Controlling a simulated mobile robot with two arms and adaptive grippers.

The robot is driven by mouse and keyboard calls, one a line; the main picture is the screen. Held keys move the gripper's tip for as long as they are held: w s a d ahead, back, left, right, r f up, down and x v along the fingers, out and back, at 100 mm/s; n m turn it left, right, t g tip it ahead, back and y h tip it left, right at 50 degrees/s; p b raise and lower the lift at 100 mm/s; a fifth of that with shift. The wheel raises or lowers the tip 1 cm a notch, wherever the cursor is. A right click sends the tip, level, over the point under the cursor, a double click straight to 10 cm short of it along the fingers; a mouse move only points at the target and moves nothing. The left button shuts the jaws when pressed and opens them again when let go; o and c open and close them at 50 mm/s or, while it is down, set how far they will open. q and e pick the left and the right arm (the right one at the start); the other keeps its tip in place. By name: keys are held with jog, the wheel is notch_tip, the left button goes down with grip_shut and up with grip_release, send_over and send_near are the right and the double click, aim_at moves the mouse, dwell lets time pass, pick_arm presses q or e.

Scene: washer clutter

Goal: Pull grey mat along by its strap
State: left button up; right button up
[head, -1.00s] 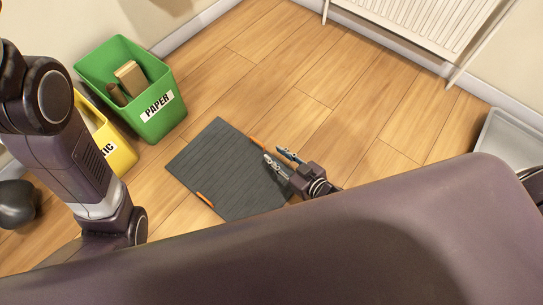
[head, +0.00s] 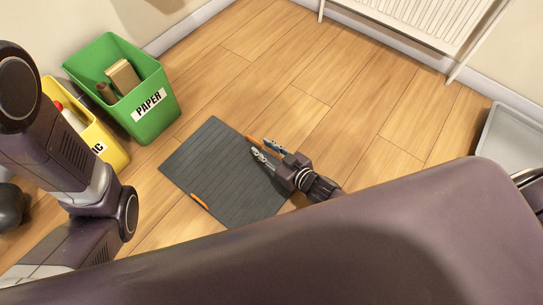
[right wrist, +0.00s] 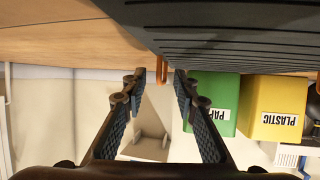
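The grey mat (head: 215,170) lies flat on the wooden floor. An orange strap (head: 254,140) shows at its right edge, partly hidden by my right gripper, and another orange piece (head: 200,201) shows on its near-left edge. My right gripper (head: 261,148) is open at the right edge of the mat, close to the strap. In the right wrist view the mat's ribbed surface (right wrist: 240,30) fills the upper right. The strap (right wrist: 163,70) shows between the spread fingertips (right wrist: 160,78), with nothing gripped. My left arm shows at the left, its gripper out of view.
A green PAPER bin (head: 158,116) with items in it and a yellow bin (head: 106,139) stand left of the mat. A radiator (head: 415,20) is on the back wall and a grey tray (head: 510,145) is at right. The floor beyond the mat is clear.

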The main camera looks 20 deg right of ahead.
jog(key=shift+b+x, duration=0.55)
jog(key=shift+x, duration=0.75)
grip_shut()
